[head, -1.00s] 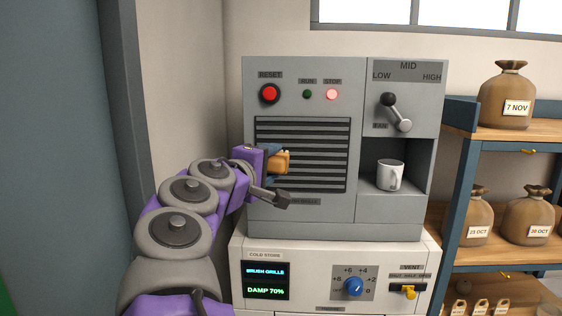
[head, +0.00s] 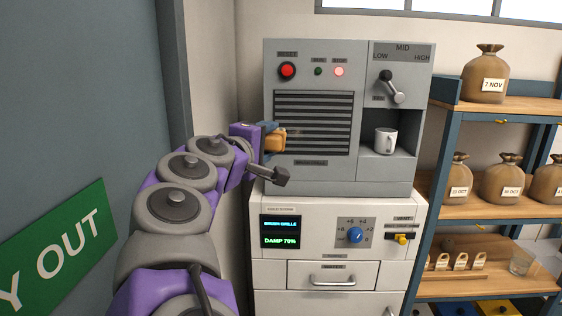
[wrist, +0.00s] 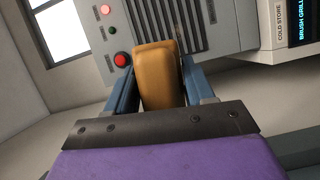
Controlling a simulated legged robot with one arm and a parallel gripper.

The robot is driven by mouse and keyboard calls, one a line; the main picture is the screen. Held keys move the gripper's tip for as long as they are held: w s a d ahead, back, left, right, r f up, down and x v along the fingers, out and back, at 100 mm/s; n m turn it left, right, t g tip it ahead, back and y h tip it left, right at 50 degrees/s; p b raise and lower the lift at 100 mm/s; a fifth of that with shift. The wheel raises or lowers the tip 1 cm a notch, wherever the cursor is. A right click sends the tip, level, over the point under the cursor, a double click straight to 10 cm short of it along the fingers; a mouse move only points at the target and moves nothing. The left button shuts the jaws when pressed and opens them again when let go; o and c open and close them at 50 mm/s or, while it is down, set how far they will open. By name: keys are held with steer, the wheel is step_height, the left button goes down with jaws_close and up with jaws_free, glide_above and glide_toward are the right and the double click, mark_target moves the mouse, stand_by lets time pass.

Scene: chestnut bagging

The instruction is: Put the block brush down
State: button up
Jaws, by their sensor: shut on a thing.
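The block brush (head: 277,140) shows as an orange-brown block held in my gripper (head: 270,139). In the wrist view the brush (wrist: 158,75) sits between the blue fingers of my gripper (wrist: 158,85), which are shut on it. Its bristles are hidden. In the head view the brush is at the left side of the grey machine's slatted grill (head: 312,123). I cannot tell whether it touches the machine.
Shelves with labelled sacks (head: 503,178) are at the right. A green sign (head: 55,245) is at the left.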

steer(key=shift+s+d+f, duration=0.15)
steer(key=shift+d+f, duration=0.2)
steer(key=shift+d, duration=0.1)
steer(key=w+d+f+n+y+b, duration=0.1)
steer(key=w+d+f+b, duration=0.2)
steer(key=f, duration=0.4)
steer(key=w+d+f+n+t+y+b, duration=0.1)
steer(key=w+d+f+y, duration=0.15)
steer(key=w+f, duration=0.35)
steer(key=w+d+f+n+y+b, duration=0.15)
steer(key=w+d+f, duration=0.25)
steer(key=f, duration=0.5)
steer(key=d+f+n+y+b, duration=0.15)
steer(key=d+f+b, duration=0.55)
steer(key=d+f, duration=0.9)
steer(key=s+a+f, duration=0.1)
steer(key=a+f, duration=0.2)
steer(key=a, duration=0.6)
steer(key=s+f, duration=0.4)
steer(key=f, duration=0.3)
steer(key=s+f, duration=0.3)
steer(key=f, duration=0.5)
steer(key=shift+s+t+y, duration=0.3)
steer(key=shift+s+y, duration=0.05)
